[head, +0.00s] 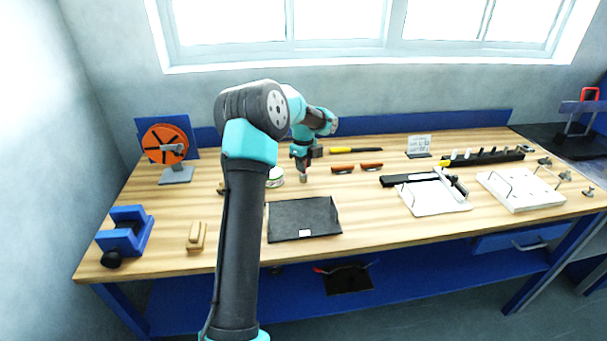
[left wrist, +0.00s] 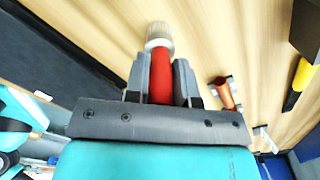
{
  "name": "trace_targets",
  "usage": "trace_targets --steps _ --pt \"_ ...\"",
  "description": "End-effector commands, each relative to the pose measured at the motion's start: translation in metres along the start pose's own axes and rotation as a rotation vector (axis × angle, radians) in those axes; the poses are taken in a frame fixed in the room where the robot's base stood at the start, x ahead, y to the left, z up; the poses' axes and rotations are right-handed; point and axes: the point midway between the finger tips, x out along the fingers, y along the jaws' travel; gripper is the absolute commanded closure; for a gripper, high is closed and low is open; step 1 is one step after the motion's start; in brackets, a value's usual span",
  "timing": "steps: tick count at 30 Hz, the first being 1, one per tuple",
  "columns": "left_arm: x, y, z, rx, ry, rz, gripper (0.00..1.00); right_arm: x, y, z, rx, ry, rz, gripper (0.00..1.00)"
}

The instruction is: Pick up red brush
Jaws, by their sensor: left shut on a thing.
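The red brush (left wrist: 161,80) has a red handle and a pale bristle end. In the left wrist view it sits between the two grey fingers of my left gripper (left wrist: 161,82), which is shut on its handle. The bristle end points out past the fingertips. In the head view my left gripper (head: 302,157) is over the back middle of the bench, and the brush (head: 304,177) hangs bristles down beneath it. I cannot tell whether the bristles touch the wood. My right gripper is not in view.
Two orange-red handled tools (head: 343,169) lie to the right of the brush. A round tin (head: 276,183) stands close left. A blue vise (head: 118,240) and an orange disc on a stand (head: 165,145) are at left.

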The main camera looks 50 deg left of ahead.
Motion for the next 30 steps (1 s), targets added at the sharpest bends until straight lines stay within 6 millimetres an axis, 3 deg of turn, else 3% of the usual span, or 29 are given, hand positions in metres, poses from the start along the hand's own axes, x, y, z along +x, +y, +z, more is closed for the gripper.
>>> trace_targets --steps 11,23,30 --pt "-0.003 0.000 0.000 0.000 0.000 -0.001 1.00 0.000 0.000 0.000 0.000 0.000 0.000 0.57" --pt "-0.037 -0.001 0.000 0.001 -0.001 -0.003 1.00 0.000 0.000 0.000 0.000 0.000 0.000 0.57" --pt "-0.038 0.019 -0.014 0.002 0.000 0.001 1.00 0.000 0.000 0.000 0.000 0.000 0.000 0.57"
